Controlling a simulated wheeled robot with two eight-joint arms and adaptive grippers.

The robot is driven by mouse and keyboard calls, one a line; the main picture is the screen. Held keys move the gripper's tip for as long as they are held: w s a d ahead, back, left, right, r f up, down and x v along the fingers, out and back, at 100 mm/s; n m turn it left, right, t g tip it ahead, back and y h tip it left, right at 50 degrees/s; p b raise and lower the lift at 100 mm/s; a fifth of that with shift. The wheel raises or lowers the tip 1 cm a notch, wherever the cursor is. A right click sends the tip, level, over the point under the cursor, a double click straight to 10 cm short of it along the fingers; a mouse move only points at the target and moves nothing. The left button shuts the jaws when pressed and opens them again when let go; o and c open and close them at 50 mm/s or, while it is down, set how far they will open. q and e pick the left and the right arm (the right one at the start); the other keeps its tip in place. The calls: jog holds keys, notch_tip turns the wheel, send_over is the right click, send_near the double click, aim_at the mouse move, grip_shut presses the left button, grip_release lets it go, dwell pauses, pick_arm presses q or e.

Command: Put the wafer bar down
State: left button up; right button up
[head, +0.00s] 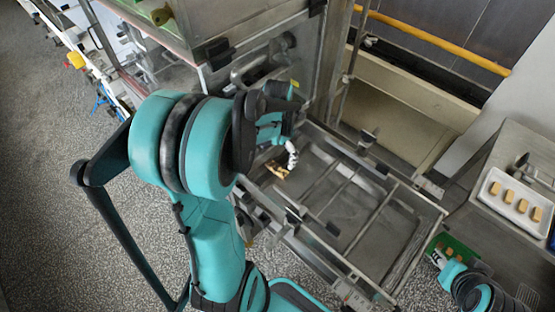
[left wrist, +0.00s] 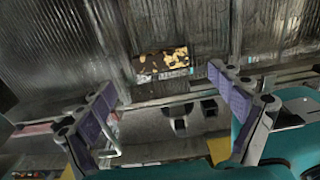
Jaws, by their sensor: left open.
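A wafer bar (head: 277,170), golden with dark patches, lies at the left end of the metal mesh frame (head: 345,205). In the left wrist view the wafer bar (left wrist: 163,63) lies crosswise on the grey mesh, ahead of my fingers. My left gripper (left wrist: 160,84) is open, with a purple-padded finger to either side and nothing between them. In the head view the left gripper (head: 290,155) is partly hidden by my arm, just above and beside the bar. My right gripper (head: 438,259) is small at the lower right; its fingers are unclear.
A white tray (head: 522,218) with several tan bars stands on a metal table at the right. A green surface (head: 455,246) lies by my right gripper. Metal rails cross the mesh frame, and a machine housing (head: 265,70) rises behind. The mesh's middle is clear.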

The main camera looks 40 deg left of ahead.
aim_at(277, 167)
pick_arm(q)
notch_tip(277, 167, up, 6)
jog(key=s+d+r+m+t, duration=0.1)
jog(key=d+m, duration=0.4)
jog(key=m, duration=0.6)
jog(key=s+d+r+m+t, duration=0.2)
jog(key=d+m, duration=0.4)
jog(key=m, duration=0.6)
jog(key=s+d+r+m+t+p, duration=0.1)
jog(key=d+m, duration=0.5)
jog(key=m, duration=0.6)
jog(key=s+r+t, duration=0.1)
jog(key=s+t, duration=0.1)
jog(key=t, duration=0.1)
jog(key=shift+r, duration=0.2)
notch_tip(277, 167, down, 13)
jog(key=b, duration=1.2)
jog(key=shift+r+b, duration=0.2)
jog(key=shift+b, duration=0.1)
jog(key=shift+r, duration=0.25)
